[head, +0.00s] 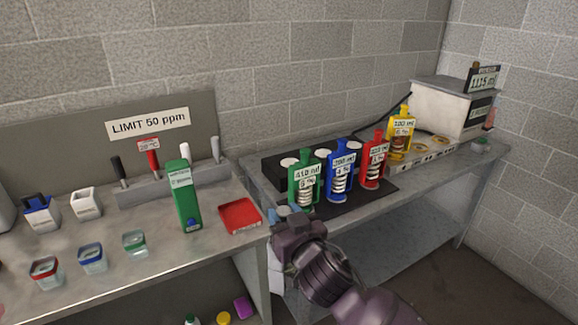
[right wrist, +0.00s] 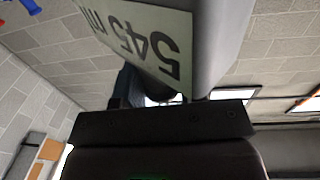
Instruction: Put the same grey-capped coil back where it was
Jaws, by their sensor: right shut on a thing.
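My right gripper (head: 290,222) is in front of the gap between the two benches, shut on the grey-capped coil. In the right wrist view the coil's grey body (right wrist: 228,40) fills the top, with a pale label reading "545 m…" in front of the jaws. In the head view my gripper and arm hide most of the coil. A green coil (head: 304,182), a blue coil (head: 341,172) and a red coil (head: 374,162) stand upright in a row on the dark mat (head: 330,208) of the right bench. My left gripper is not in view.
A yellow coil (head: 400,130) stands by the grey box (head: 440,105) at the back right. White discs lie behind the row. The left bench holds a red tray (head: 240,216), a green bottle-like device (head: 184,200) and several small containers. The right bench's front strip is bare.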

